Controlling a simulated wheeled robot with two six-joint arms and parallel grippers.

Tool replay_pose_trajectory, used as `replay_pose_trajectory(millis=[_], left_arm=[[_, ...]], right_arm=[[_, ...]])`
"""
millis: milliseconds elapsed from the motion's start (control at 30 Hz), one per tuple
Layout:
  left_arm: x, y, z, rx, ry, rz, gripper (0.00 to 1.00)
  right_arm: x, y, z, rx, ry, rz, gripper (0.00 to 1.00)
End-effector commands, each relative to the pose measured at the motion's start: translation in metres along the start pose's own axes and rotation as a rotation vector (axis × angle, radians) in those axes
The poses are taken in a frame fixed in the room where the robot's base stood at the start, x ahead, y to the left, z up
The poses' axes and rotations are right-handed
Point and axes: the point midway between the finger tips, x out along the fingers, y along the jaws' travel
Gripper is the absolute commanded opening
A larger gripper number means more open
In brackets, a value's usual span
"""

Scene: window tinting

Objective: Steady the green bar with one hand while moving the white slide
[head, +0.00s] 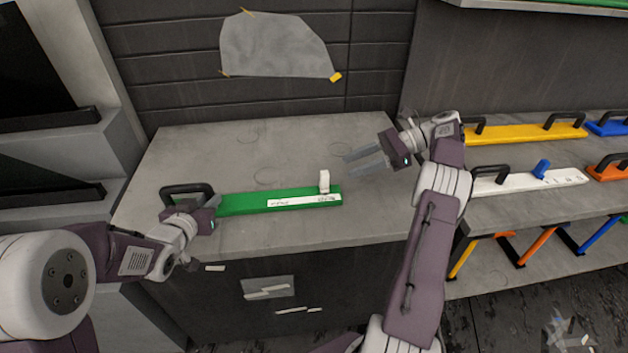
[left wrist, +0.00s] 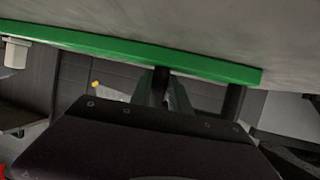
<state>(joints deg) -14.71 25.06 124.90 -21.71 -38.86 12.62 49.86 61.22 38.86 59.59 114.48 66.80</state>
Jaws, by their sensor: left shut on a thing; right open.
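The green bar (head: 240,203) lies along the front part of the grey bench top, with a white marked strip on its right half and a black handle (head: 186,187) at its left end. The white slide (head: 324,181) stands upright near the bar's right end; it also shows at the left edge of the left wrist view (left wrist: 15,53).
The grey bench top (head: 220,150) is clear behind the bar. A shelf at right holds a yellow bar (head: 520,134) and a white bar with a blue slide (head: 530,181), among others. A grey sheet (head: 278,45) is taped to the wall. My right arm crosses the bench's right side.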

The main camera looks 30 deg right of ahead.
Motion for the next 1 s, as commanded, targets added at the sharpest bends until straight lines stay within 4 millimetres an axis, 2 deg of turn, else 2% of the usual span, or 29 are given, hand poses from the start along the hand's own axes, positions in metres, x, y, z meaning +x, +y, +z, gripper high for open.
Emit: replay_pose_trajectory(millis=[167,400,533,700,967,1000], left_arm=[[0.0,0.0,-0.002,-0.003,0.005,-0.001,0.0],[0.0,0.0,-0.002,-0.003,0.005,-0.001,0.0],[0.0,0.0,-0.002,-0.004,0.005,-0.001,0.0],[0.0,0.0,-0.002,-0.004,0.005,-0.001,0.0],[0.0,0.0,-0.002,-0.004,0.005,-0.001,0.0],[0.0,0.0,-0.002,-0.004,0.006,-0.001,0.0]], right_arm=[[0.022,0.001,0.002,0.001,-0.001,0.005,0.45],[0.08,0.001,0.001,0.001,0.0,0.006,0.45],[0.103,0.001,0.001,-0.001,0.002,0.005,0.45],[0.117,0.001,0.001,-0.002,0.001,0.003,0.45],[0.118,0.001,0.001,-0.002,0.002,0.002,0.45],[0.118,0.001,0.001,-0.002,0.002,0.002,0.34]])
